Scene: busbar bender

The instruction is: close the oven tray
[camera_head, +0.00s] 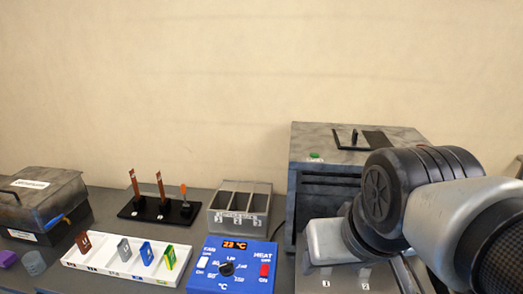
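The oven (345,140) is a dark grey box at the back right, with a green button on its top. A grey plate that looks like the oven tray (345,281) extends in front of it, marked with small labels 1 and 2. Its join with the oven is hidden behind my arm, so I cannot tell how far out it is. My arm comes in from the right and covers much of the oven's front. My gripper's fingers do not show, so I cannot tell whether they touch the tray.
A blue heat control panel (232,265) reading about 23 stands left of the tray. Further left are a white rack (103,267) with coloured plates, a grey divided bin (240,208), a black stand (158,212) with upright copper strips, and a dark lidded box (42,200).

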